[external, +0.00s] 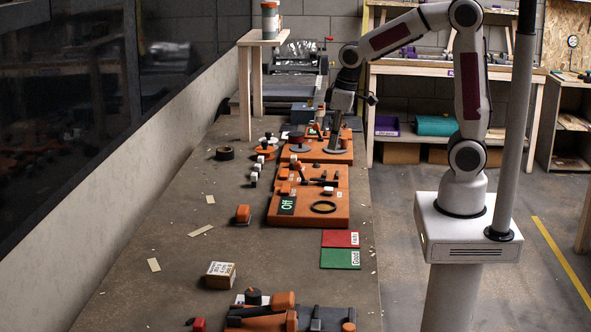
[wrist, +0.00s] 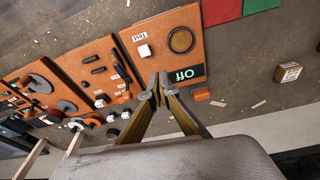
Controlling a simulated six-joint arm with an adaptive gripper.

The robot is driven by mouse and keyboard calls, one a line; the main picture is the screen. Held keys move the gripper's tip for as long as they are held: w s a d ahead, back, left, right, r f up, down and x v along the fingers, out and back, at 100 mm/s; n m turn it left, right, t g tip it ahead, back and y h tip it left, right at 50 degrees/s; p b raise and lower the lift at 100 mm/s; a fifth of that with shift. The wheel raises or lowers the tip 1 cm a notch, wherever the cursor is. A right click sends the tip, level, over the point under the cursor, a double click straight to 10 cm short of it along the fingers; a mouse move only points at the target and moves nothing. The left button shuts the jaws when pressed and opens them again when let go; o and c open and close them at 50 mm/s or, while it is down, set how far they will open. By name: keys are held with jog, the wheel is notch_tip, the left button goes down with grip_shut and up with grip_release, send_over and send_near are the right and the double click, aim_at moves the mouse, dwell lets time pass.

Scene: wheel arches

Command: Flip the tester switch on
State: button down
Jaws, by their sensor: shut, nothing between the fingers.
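The tester is the near orange board (external: 338,215), also in the wrist view (wrist: 163,63). It carries a dark display reading "Off" (external: 287,205), seen in the wrist view (wrist: 184,75) too, and a black ring (external: 324,207). A small white block (wrist: 144,50) sits beside a "Test" label (wrist: 139,37); I cannot tell whether this block is the switch. My gripper (wrist: 156,84) is shut and empty. In the wrist view its fingertips overlap the board's lower edge, near the display's left side. Their height above it is unclear. The external view does not show the fingertips clearly.
Further orange boards (wrist: 99,71) with levers and discs stand behind the tester. A red card (external: 341,239) and a green card (external: 341,259) lie in front. A cardboard box (external: 220,275) and an orange block (external: 242,214) sit on the bench. The left bench side is mostly clear.

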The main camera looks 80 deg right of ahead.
jog(key=w+d+n+t, duration=0.1)
jog(key=w+d, duration=0.3)
jog(key=w, duration=0.7)
jog(key=shift+f, duration=0.15)
jog(key=shift+d+f, duration=0.1)
jog(key=shift+f, duration=0.05)
send_over(285, 185)
jog(key=s, duration=0.1)
jog(key=f, duration=1.1)
jog(key=shift+a+f, duration=0.2)
jog(key=shift+a, duration=0.05)
jog(key=shift+d+f, duration=0.2)
jog(key=shift+f, duration=0.7)
